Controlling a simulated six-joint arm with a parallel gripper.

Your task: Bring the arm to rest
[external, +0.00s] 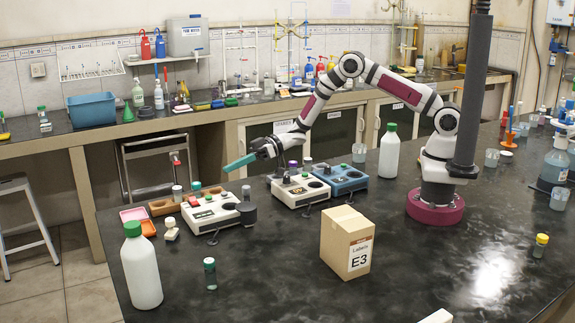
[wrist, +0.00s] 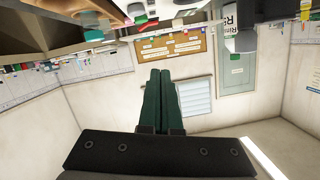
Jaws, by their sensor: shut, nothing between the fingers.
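My gripper (external: 240,163) is at the end of my outstretched arm, in the air at the left of the external view. Its teal fingers point left, over the left part of the dark bench (external: 400,285) and above the white device (external: 208,212). In the wrist view the two green fingers (wrist: 157,95) lie side by side, shut, with nothing between them. My arm arches up from its base at the right of the bench.
Devices, one white and one blue (external: 342,178), stand below my forearm. A large white bottle (external: 141,268), a small vial (external: 210,273) and a cardboard box (external: 347,242) stand nearer the front. A dark column (external: 474,85) rises beside my base.

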